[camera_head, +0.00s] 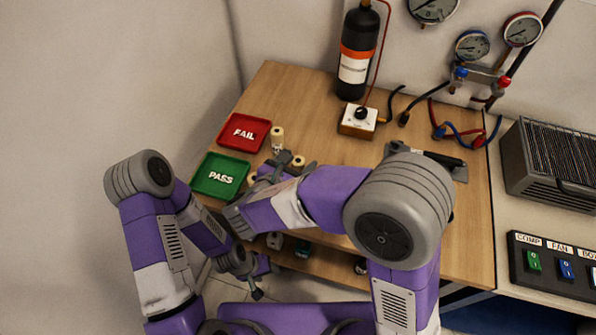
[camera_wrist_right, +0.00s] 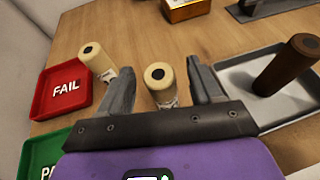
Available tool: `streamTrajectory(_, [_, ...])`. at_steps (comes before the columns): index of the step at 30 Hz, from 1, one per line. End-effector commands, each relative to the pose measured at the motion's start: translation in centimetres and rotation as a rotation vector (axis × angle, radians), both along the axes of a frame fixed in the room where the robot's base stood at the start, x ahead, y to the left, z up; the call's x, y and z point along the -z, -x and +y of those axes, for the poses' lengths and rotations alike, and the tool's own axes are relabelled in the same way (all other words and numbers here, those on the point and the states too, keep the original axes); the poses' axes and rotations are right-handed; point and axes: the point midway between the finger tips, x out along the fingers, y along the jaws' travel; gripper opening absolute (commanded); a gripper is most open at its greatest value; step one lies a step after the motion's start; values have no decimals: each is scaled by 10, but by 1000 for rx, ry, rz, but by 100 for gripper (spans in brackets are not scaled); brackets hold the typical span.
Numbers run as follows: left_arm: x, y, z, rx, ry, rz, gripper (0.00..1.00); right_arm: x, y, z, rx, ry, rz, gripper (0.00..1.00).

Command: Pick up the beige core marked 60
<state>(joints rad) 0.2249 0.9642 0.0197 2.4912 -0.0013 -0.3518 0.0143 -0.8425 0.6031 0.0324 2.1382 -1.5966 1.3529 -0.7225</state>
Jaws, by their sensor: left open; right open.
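A beige core (camera_wrist_right: 160,85) stands upright between the spread fingers of my right gripper (camera_wrist_right: 160,68) in the right wrist view, with space visible on both sides. A second beige core (camera_wrist_right: 97,60) stands to the left, outside the fingers, near the red tray. The dark marks on both are too small to read, so I cannot tell which is 60. In the head view, beige cores show beside the trays (camera_head: 277,136), partly hidden by my right gripper (camera_head: 296,163), which is open over the table. My left gripper (camera_head: 256,291) is open and empty, low before the table's front edge.
The red FAIL tray (camera_head: 244,132) and green PASS tray (camera_head: 220,176) lie at the table's left. A brown core (camera_wrist_right: 290,64) stands in a grey tray (camera_wrist_right: 237,78) right of my right gripper. A black bottle (camera_head: 357,55) and a switch box (camera_head: 358,119) stand behind.

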Motion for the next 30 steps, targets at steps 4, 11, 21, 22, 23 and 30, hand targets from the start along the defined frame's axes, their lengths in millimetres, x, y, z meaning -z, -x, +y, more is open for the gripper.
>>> streamTrajectory(4, [7, 0, 0, 0, 0, 0, 60, 10, -17, -10, 1, 1, 1, 65])
streamTrajectory(11, [7, 0, 0, 0, 0, -1, 60, 9, -19, -10, -1, 0, 1, 65])
streamTrajectory(21, [7, 0, 0, 0, 0, -1, 60, 9, -18, -10, 0, 0, 1, 13])
streamTrajectory(22, [7, 0, 0, 0, 0, -1, 60, 9, -18, -10, 0, 0, 1, 9])
streamTrajectory(23, [7, 0, 0, 0, 0, -1, 60, 9, -18, -10, -1, 0, 0, 9])
streamTrajectory(30, [4, 0, 0, 0, 0, -1, 60, 5, -18, -10, -1, 0, 0, 9])
